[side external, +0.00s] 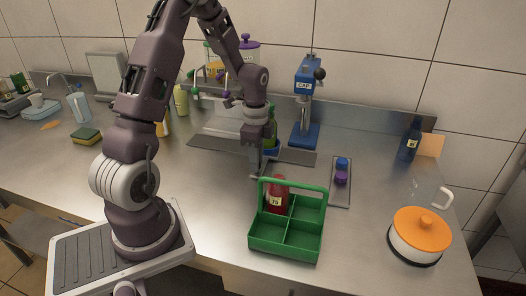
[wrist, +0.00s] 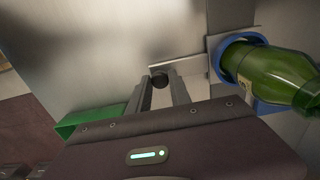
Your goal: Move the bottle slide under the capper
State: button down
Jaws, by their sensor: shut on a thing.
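The green bottle (wrist: 275,75) sits in the blue ring holder (wrist: 240,62) of the bottle slide. A metal bracket (wrist: 195,68) reaches from the holder side to a dark knob (wrist: 160,79). My gripper (wrist: 170,88) is shut on this knob, with a finger on each side. In the side view, my gripper (side external: 257,172) is low in front of the dark track (side external: 295,156), and my arm partly hides the bottle (side external: 273,131). The blue capper (side external: 305,88), marked CAP, stands behind the track, to the right of the bottle.
A green divided caddy (side external: 286,246) with a red bottle (side external: 277,196) stands just in front of my gripper. A grey tray (side external: 341,194) with blue and purple caps lies to the right. An orange-lidded pot (side external: 420,235) stands at the front right. The counter left of the caddy is clear.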

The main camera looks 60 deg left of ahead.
jog(key=shift+w+d, duration=3.55)
jog(key=c, duration=1.1)
grip_release()
notch_tip(320, 180, up, 7)
